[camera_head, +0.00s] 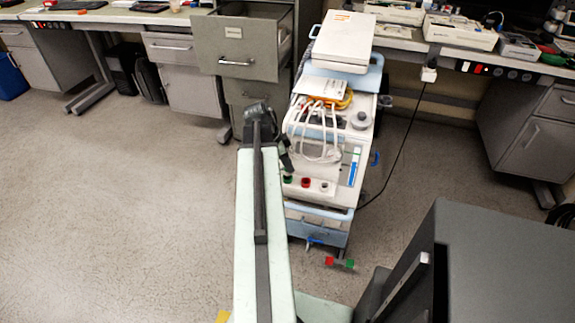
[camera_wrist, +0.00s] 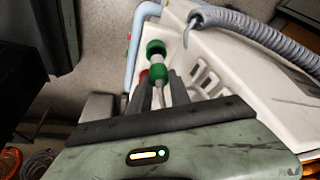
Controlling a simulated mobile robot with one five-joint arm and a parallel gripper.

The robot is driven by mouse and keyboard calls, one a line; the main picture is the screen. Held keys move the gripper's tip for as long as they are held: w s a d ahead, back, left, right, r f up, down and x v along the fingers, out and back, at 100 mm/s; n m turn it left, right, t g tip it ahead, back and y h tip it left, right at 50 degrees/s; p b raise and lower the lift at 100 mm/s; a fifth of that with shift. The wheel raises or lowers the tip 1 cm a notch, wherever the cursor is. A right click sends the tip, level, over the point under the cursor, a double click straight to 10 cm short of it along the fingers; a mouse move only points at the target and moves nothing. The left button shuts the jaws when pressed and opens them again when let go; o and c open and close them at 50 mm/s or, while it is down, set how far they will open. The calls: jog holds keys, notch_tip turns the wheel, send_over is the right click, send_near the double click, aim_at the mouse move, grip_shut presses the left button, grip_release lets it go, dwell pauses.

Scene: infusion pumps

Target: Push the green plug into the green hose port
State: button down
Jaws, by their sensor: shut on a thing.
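My gripper (camera_wrist: 160,82) is shut on the green plug (camera_wrist: 158,74), whose pale shaft runs back between the dark fingers in the wrist view. A second green ring (camera_wrist: 155,47) shows just past it, joined by a short pale neck. I cannot tell whether this ring is part of the plug or the port. In the head view, the green hose port (camera_head: 288,179) is at the left of a row on the pump cart's front, and my gripper (camera_head: 284,160) is close above it. The fingertips are small and partly hidden there, so contact is unclear.
The red port (camera_head: 305,182) and a pale port (camera_head: 323,187) sit right of the green one. White hoses (camera_head: 318,140) hang over the cart. A grey coiled hose (camera_wrist: 255,32) lies close by in the wrist view. A filing cabinet (camera_head: 240,50) stands behind; left floor is clear.

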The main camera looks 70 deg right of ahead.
jog(key=shift+f, duration=0.1)
jog(key=shift+f+b, duration=0.3)
jog(key=shift+b, duration=0.15)
jog(key=shift+f+b, duration=1.15)
jog(key=shift+f, duration=0.05)
jog(key=c, duration=1.1)
grip_release()
jog(key=shift+r, duration=0.15)
jog(key=p+v, duration=0.7)
jog(key=shift+w+a+r, duration=0.1)
jog(key=shift+r, duration=0.2)
